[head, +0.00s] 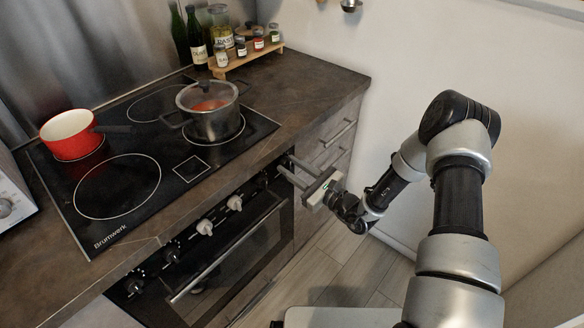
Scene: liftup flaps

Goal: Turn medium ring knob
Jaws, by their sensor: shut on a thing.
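A row of knobs runs along the front panel of the oven below the cooktop (150,200). Two black knobs (133,287) are at the left and two white knobs (205,228) are near the middle. My gripper (285,167) reaches from the right to the right end of this panel, its two fingers pointing at the panel. It is shut on a knob there, which the fingers largely hide. I cannot read any marking that ties a knob to the medium ring. The cooktop has several rings of different sizes, a large empty one (117,186) at the front left.
A red pot (72,136) and a lidded steel pot (211,115) stand on the cooktop. A spice rack (246,62) and bottles are at the back. The oven door handle (213,262) sticks out below the knobs. Drawers (335,135) are right of the oven; floor is clear.

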